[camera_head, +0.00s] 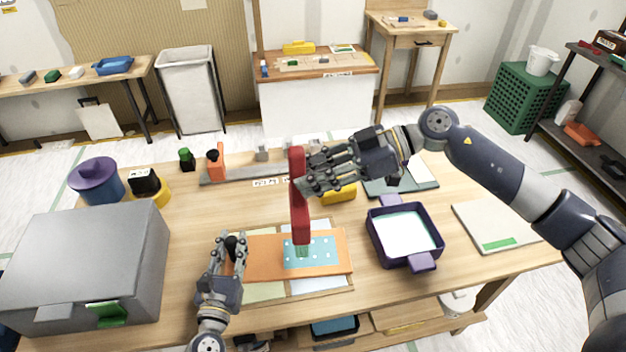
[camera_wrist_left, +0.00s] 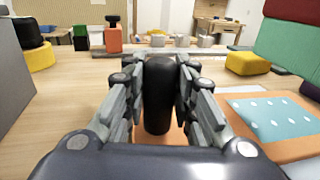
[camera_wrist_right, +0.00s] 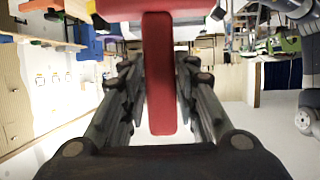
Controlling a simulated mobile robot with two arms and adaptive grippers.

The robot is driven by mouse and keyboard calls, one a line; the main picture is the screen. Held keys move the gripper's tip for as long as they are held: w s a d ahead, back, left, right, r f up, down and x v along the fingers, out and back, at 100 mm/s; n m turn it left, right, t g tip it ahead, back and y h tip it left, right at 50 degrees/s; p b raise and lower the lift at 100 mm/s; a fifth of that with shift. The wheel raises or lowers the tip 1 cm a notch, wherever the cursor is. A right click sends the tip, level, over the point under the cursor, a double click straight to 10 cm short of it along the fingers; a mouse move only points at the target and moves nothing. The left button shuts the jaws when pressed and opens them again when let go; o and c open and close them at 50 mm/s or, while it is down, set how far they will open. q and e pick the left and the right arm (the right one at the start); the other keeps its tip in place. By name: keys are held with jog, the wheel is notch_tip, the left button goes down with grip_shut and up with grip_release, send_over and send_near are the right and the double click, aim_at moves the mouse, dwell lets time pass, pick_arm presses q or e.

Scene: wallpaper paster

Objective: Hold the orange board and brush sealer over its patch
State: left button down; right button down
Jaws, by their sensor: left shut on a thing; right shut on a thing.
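The orange board (camera_head: 262,262) lies on the table with a light blue dotted patch (camera_head: 322,250) on its right part. My left gripper (camera_head: 232,250) is shut on the black knob (camera_wrist_left: 158,95) at the board's left end. My right gripper (camera_head: 303,184) is shut on the red handle of the brush (camera_head: 299,215), which stands upright over the patch. The brush's greenish bristles (camera_head: 303,250) are at the patch; whether they press on it I cannot tell. The red handle fills the middle of the right wrist view (camera_wrist_right: 159,75).
A purple tray (camera_head: 405,232) with pale liquid stands right of the board. A grey box (camera_head: 85,262) is at the left. A yellow block (camera_head: 340,193) and a pale board (camera_head: 490,225) lie behind and right. Table between box and board is clear.

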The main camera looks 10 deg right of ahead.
pick_arm(q)
jog(key=shift+f, duration=0.2)
pick_arm(e)
jog(key=c, duration=2.1)
grip_release()
grip_shut()
pick_arm(q)
jog(key=c, duration=1.2)
grip_release()
jog(key=shift+c, duration=0.2)
pick_arm(e)
jog(key=shift+w, duration=0.1)
pick_arm(q)
jog(key=shift+r, duration=0.1)
jog(key=v, duration=1.2)
pick_arm(e)
jog(key=shift+f, duration=0.1)
